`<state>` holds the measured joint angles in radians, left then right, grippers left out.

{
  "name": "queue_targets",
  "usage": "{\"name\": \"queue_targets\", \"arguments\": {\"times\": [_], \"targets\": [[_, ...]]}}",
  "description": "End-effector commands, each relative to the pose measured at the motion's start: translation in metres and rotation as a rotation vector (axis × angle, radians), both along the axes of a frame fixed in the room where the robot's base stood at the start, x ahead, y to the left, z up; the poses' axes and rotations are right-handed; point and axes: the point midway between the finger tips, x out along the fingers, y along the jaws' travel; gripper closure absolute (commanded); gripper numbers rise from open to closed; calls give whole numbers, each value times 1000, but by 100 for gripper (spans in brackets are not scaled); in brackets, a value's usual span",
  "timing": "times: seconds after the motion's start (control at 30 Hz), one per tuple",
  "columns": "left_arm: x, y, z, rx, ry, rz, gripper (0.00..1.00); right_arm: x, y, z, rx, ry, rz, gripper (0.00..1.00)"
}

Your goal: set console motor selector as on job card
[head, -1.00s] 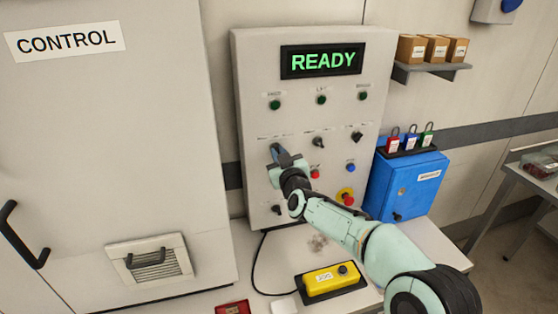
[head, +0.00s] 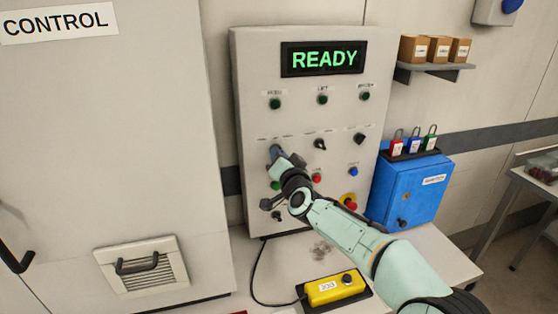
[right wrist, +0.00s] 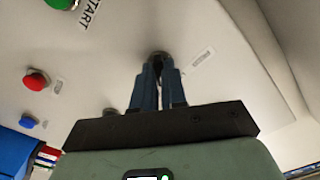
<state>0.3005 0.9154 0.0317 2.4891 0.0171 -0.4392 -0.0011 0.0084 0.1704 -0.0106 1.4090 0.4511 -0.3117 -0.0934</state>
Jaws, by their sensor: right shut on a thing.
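The console (head: 255,120) stands upright and its display (head: 322,60) reads READY. Its selector row has a middle black knob (head: 319,144) and a right black knob (head: 359,138). My right gripper (head: 275,152) is at the left place in this row and covers the knob there. In the right wrist view, its blue fingers (right wrist: 159,75) are closed around a dark round knob (right wrist: 160,56) on the panel. The knob's pointing direction is hidden, and the labels are too small to read. No job card is readable in view. My left gripper is not in view.
A yellow pendant (head: 335,288) lies on the bench. A blue lockbox (head: 405,190) stands right of the console.

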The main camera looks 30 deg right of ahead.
Motion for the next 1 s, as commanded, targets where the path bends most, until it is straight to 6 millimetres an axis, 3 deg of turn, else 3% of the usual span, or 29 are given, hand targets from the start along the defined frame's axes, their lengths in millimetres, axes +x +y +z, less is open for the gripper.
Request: {"name": "queue_targets", "arguments": {"times": [0.4, 0.93, 0.97, 1.0], "targets": [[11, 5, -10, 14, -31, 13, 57, 0, 1, -2, 171, -37, 2, 100], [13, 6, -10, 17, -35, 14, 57, 0, 1, -2, 190, -42, 2, 100], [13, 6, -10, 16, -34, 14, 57, 0, 1, -2, 190, -42, 2, 79], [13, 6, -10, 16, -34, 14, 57, 0, 1, -1, 190, -42, 2, 66]]}}
